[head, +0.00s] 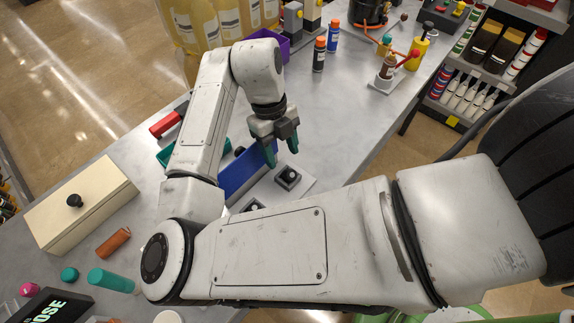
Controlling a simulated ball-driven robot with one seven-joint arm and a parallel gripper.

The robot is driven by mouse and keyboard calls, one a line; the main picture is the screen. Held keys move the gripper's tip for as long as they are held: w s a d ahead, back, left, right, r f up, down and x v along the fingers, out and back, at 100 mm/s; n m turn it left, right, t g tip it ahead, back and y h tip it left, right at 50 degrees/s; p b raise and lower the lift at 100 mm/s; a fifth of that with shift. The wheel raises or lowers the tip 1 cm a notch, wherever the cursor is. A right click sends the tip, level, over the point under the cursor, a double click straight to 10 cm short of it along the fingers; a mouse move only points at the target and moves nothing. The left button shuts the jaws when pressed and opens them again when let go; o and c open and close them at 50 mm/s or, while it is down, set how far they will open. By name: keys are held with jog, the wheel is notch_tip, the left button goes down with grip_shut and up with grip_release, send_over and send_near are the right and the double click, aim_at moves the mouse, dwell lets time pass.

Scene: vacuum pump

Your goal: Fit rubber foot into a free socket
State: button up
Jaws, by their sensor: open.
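My gripper (282,150) has teal fingertips and points down above the grey table. Its fingers are apart and I see nothing between them. Just below it lies a pale plate (311,190) with small black square blocks on it. One block (288,178) is in plain view under the gripper. Another (252,206) is partly hidden by my arm. These blocks look like sockets, but I cannot tell whether either is free. I cannot make out the rubber foot for certain; my arm hides part of the table.
A blue bin (240,172) stands left of the plate. A cream box (82,205) with a black knob sits at the left. Spray cans (319,54), a purple bin (270,41) and a bottle on a white stand (388,68) are farther back. The table right of the gripper is clear.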

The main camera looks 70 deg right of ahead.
jog(key=v, duration=0.5)
jog(key=shift+r, duration=0.1)
dwell(0.5)
